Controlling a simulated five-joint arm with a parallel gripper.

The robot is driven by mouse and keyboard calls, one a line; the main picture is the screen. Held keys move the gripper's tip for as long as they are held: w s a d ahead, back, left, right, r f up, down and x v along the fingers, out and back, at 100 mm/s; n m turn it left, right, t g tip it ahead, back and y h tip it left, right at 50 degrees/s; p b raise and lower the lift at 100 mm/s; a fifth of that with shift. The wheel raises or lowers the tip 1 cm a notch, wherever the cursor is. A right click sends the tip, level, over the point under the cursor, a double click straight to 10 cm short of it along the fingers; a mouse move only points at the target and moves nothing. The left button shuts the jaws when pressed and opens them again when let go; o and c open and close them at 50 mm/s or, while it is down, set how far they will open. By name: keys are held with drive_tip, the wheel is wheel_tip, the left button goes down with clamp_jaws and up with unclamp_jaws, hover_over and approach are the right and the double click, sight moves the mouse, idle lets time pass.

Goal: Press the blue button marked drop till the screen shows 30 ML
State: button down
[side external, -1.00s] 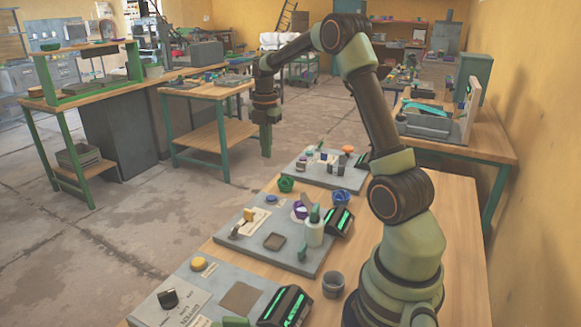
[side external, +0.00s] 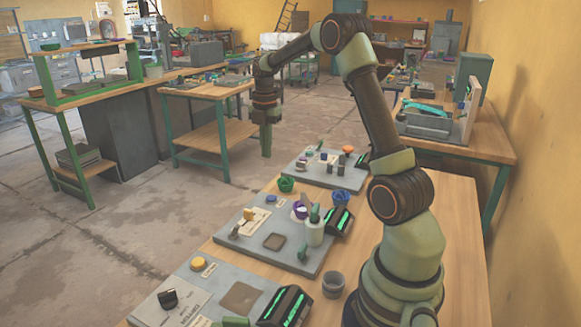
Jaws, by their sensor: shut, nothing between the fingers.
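A small blue button (side external: 271,199) sits near the far left edge of the middle grey plate (side external: 262,257). Any marking on it is too small to read. A dark screen with green lit characters (side external: 338,220) stands at that plate's right edge; I cannot read its value. My gripper (side external: 266,153) is shut and empty, pointing down. In the picture it appears above and beyond the middle plate, apart from the blue button.
A near plate holds a yellow button (side external: 199,264), a black knob (side external: 168,298) and another green-lit screen (side external: 286,306). A far plate carries an orange button (side external: 347,149).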

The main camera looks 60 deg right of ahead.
idle(0.9)
drive_tip(key=s+a+r+m+t, duration=0.1)
drive_tip(key=s+a+r+m, duration=0.1)
drive_tip(key=a+r+m, duration=0.35)
drive_tip(key=s+a+r+m+t, duration=0.1)
drive_tip(key=a+r+m, duration=0.2)
drive_tip(key=a, duration=0.6)
drive_tip(key=s+a+m+t, duration=0.3)
drive_tip(key=s+a+m, duration=0.6)
drive_tip(key=a, duration=0.2)
drive_tip(key=shift+a+f, duration=0.25)
drive_tip(key=shift+a, duration=0.1)
drive_tip(key=shift+m, duration=0.25)
